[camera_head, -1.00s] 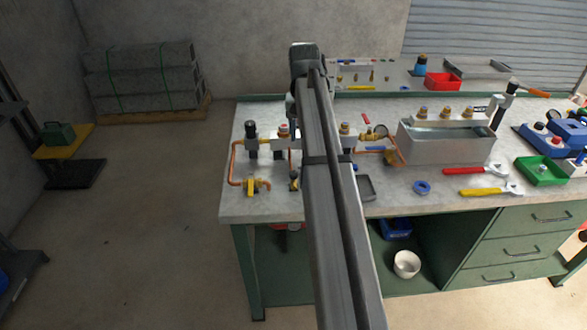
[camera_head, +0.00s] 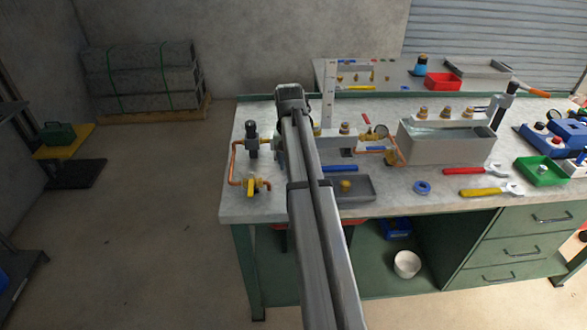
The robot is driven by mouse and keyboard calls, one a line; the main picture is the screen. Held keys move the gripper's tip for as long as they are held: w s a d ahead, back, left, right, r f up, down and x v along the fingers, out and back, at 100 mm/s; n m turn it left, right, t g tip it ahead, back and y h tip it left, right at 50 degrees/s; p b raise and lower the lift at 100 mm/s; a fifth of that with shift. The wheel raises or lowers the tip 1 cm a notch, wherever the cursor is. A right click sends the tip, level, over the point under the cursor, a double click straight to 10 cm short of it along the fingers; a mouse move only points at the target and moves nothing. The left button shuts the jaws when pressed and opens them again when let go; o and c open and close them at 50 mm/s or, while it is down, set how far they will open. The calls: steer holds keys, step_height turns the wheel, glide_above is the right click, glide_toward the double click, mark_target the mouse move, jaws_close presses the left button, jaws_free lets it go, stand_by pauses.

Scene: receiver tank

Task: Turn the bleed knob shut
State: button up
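A pipe assembly with copper tubing (camera_head: 233,160) stands on the bench's left part. It carries a black-topped fitting (camera_head: 251,130), a yellow-handled valve (camera_head: 252,187) low at the front, and a brass-topped knob (camera_head: 344,128) right of my arm. A round gauge (camera_head: 381,131) sits beside a grey open tank (camera_head: 445,148). I cannot tell which of these is the bleed knob; part of the assembly is hidden behind my arm. My arm reaches up from the bottom of the picture over the assembly. My gripper is hidden behind the arm, so its fingers do not show.
A shallow grey tray (camera_head: 356,194) holds a small brass piece. A blue ring (camera_head: 422,187), red-handled and yellow-handled wrenches and a green tray (camera_head: 543,170) lie to the right. A grey upright post (camera_head: 329,92) stands just right of my arm's end. The bench's front left corner is clear.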

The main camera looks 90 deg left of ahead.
steer(key=shift+f, duration=1.45)
steer(key=shift+c, duration=0.3)
steer(key=c, duration=1)
steer(key=shift+w, duration=0.1)
jaws_close()
steer(key=shift+m, duration=0.4)
